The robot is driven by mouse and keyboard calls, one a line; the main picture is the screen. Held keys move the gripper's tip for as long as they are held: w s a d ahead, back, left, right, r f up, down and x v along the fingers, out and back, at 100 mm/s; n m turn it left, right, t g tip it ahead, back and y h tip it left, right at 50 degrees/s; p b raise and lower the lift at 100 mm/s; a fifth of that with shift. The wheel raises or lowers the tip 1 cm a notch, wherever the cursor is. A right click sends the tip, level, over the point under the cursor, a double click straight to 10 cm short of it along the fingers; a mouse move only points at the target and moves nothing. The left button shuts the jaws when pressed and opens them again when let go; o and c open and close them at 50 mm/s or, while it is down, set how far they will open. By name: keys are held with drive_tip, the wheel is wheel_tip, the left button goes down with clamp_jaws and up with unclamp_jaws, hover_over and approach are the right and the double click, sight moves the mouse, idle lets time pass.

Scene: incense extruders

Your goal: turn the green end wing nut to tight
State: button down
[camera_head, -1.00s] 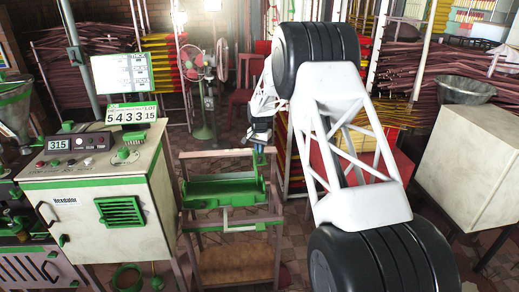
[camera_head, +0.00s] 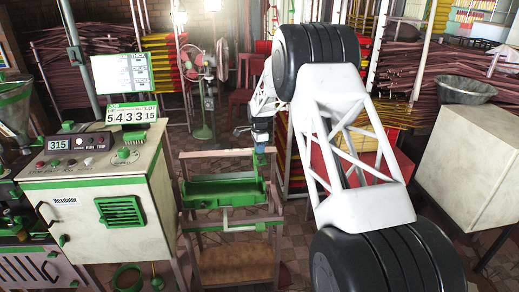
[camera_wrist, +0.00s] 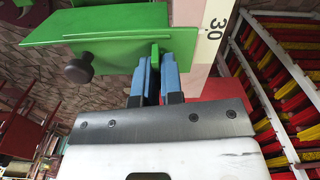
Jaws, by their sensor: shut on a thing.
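In the wrist view, my gripper (camera_wrist: 160,75) has its blue fingers shut on a small upright green piece, the green end wing nut (camera_wrist: 154,52). Most of the nut is hidden between the fingers. It sits at the end of a green tray-like part (camera_wrist: 110,27), which has a dark round knob (camera_wrist: 78,70) to the left of the fingers. In the head view, my gripper (camera_head: 260,150) is at the back right corner of the green tray (camera_head: 222,190) on its metal stand. The nut is too small to make out there.
In the head view, a cream machine (camera_head: 100,195) stands left of the stand and a pale cabinet (camera_head: 465,150) far right. Racks of sticks (camera_head: 455,85) fill the back.

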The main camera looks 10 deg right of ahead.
drive_tip(key=shift+m, duration=0.4)
drive_tip(key=c, duration=1.3)
unclamp_jaws()
drive_tip(key=shift+o, duration=0.2)
drive_tip(key=shift+r, duration=0.1)
drive_tip(key=shift+r, duration=3.85)
